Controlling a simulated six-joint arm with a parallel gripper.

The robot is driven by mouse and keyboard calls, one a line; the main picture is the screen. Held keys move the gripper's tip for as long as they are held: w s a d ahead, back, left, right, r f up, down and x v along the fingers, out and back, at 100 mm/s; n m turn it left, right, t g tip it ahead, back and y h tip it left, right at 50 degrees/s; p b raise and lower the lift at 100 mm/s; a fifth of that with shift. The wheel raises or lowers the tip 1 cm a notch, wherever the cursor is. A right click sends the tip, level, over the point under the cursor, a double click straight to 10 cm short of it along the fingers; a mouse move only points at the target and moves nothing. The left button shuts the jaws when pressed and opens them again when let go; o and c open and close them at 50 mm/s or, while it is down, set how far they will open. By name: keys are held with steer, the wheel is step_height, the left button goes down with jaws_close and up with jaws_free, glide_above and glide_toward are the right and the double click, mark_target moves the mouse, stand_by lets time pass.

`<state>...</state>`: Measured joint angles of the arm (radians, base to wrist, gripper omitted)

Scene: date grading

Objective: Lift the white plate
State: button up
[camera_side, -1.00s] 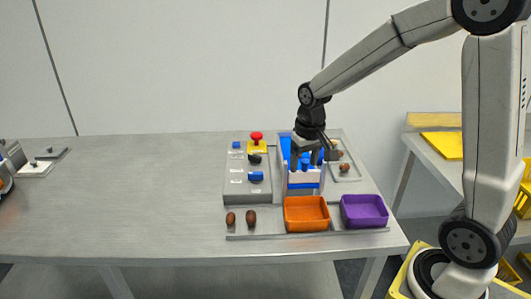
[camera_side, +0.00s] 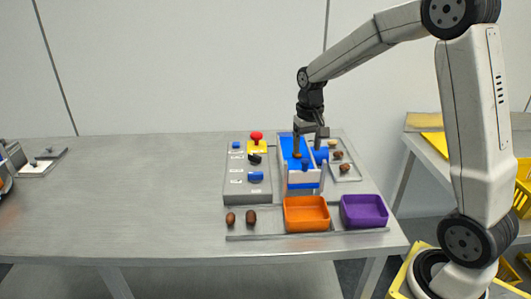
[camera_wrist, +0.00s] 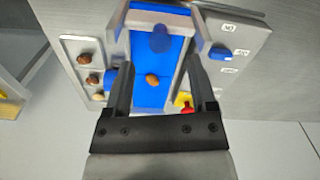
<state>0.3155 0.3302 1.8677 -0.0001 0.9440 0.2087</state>
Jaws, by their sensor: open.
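A white plate (camera_side: 304,179) stands upright across the front end of the blue chute (camera_side: 290,143), with a blue knob (camera_side: 305,165) at its top. My gripper (camera_side: 308,148) is open and empty above the chute, behind the plate. In the wrist view its fingers (camera_wrist: 158,68) straddle the blue chute floor, where a brown date (camera_wrist: 152,80) lies between them, apart from both. I cannot tell the fingertips' exact height.
An orange bin (camera_side: 306,228) and a purple bin (camera_side: 364,224) stand in front of the chute. A grey control box (camera_side: 247,190) with a red button (camera_side: 256,136) is left of it. A tray (camera_side: 346,173) with several dates is on the right.

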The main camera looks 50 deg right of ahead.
mark_target(305, 160)
steer(key=shift+f, duration=2.8)
jaws_close()
